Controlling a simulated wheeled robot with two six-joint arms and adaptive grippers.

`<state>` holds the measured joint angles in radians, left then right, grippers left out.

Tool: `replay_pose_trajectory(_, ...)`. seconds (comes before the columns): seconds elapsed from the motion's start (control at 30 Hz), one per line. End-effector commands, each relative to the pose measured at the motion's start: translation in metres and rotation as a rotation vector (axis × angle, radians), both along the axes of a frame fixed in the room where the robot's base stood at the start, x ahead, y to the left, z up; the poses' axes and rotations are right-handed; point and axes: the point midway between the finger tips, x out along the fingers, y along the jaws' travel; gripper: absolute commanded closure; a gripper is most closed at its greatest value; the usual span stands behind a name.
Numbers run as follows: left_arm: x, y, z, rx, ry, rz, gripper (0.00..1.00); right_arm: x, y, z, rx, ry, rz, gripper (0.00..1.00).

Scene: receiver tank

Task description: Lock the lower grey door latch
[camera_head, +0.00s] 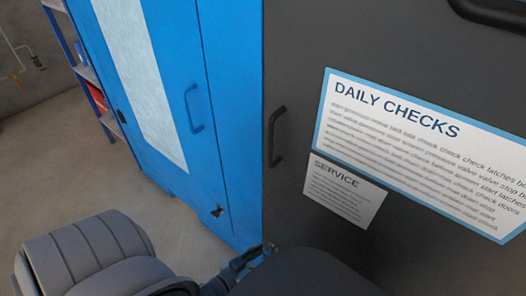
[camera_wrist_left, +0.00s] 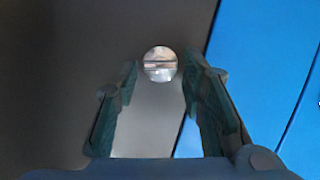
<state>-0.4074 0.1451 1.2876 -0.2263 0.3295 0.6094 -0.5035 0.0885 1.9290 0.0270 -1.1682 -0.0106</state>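The lower grey door latch (camera_wrist_left: 160,64) shows in the left wrist view as a round silver disc with a slot across it, roughly level in that picture. It sits on the dark grey door (camera_wrist_left: 55,60). My left gripper (camera_wrist_left: 161,82) is open, with one finger on each side of the latch in the picture. I see nothing held between the fingers, and I cannot tell whether they touch the latch. In the head view the left gripper (camera_head: 258,256) is small and partly hidden at the bottom, low by the grey door (camera_head: 225,0). The latch is hidden there. My right gripper is not in view.
The grey door carries a black handle (camera_head: 273,137), a "DAILY CHECKS" sign (camera_head: 430,150) and a "SERVICE" sign (camera_head: 345,190). A blue cabinet (camera_head: 235,100) with a blue handle (camera_head: 194,108) stands to its left. A shelf (camera_head: 85,72) stands farther back. Bare floor (camera_head: 60,150) lies at left.

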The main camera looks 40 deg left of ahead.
Motion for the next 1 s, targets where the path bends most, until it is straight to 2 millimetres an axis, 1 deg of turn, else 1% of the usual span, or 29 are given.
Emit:
replay_pose_trajectory(0.03, 0.0, 0.0, 0.0, 0.0, 0.0, 0.0, 0.77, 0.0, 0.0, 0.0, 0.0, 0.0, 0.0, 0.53)
replay_pose_trajectory(0.17, 0.0, 0.0, 0.0, 0.0, 0.0, 0.0, 0.97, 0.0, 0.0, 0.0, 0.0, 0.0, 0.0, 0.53)
replay_pose_trajectory(0.2, 0.0, 0.0, 0.0, 0.0, 0.0, 0.0, 1.0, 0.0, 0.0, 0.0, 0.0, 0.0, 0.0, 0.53)
replay_pose_trajectory(0.33, 0.0, 0.0, 0.001, 0.03, -0.001, 0.001, 1.0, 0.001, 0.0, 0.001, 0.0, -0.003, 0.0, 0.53)
replay_pose_trajectory(0.4, 0.0, -0.001, 0.001, 0.082, 0.001, 0.002, 1.0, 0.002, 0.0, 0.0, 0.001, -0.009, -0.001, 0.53)
replay_pose_trajectory(0.5, 0.0, -0.003, 0.002, 0.171, 0.003, 0.003, 1.0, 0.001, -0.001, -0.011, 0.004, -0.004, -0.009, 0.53)
replay_pose_trajectory(0.63, 0.0, -0.004, 0.001, 0.253, 0.006, 0.002, 1.0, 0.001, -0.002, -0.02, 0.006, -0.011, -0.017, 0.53)
replay_pose_trajectory(0.93, 0.0, -0.004, 0.0, 0.276, 0.007, 0.0, 1.0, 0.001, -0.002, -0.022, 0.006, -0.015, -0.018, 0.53)
replay_pose_trajectory(0.97, 0.0, -0.004, 0.0, 0.276, 0.007, 0.0, 0.71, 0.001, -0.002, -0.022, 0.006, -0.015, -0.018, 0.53)
replay_pose_trajectory(1.0, 0.0, -0.004, 0.0, 0.276, 0.007, 0.0, 0.65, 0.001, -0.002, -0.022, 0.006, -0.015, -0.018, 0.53)
